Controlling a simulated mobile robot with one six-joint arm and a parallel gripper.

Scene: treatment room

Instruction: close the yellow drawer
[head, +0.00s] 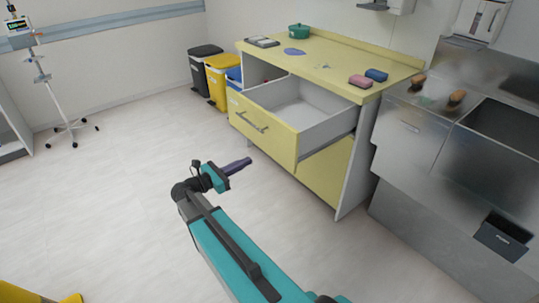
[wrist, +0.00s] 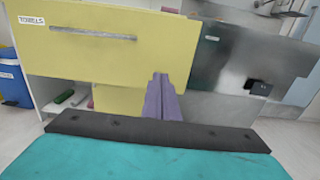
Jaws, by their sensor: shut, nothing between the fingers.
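The yellow drawer (head: 262,127) is pulled well out of the cabinet under the yellow counter, and its pale inside shows empty in the head view. A bar handle (head: 250,121) runs across its front. In the wrist view the drawer front (wrist: 110,45) fills the upper left, with a "TOWELS" label and the handle (wrist: 92,34). My gripper (head: 248,162) is shut and empty, its purple fingers in front of the drawer and lower than its handle in the head view. In the wrist view the gripper (wrist: 161,82) points toward the cabinet, near the drawer's lower right corner.
A yellow countertop (head: 330,68) holds a green pot (head: 298,31) and pink (head: 360,81) and blue (head: 376,75) sponges. A steel sink unit (head: 430,140) stands right of the cabinet. Black (head: 203,68), yellow (head: 217,80) and blue bins stand left.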

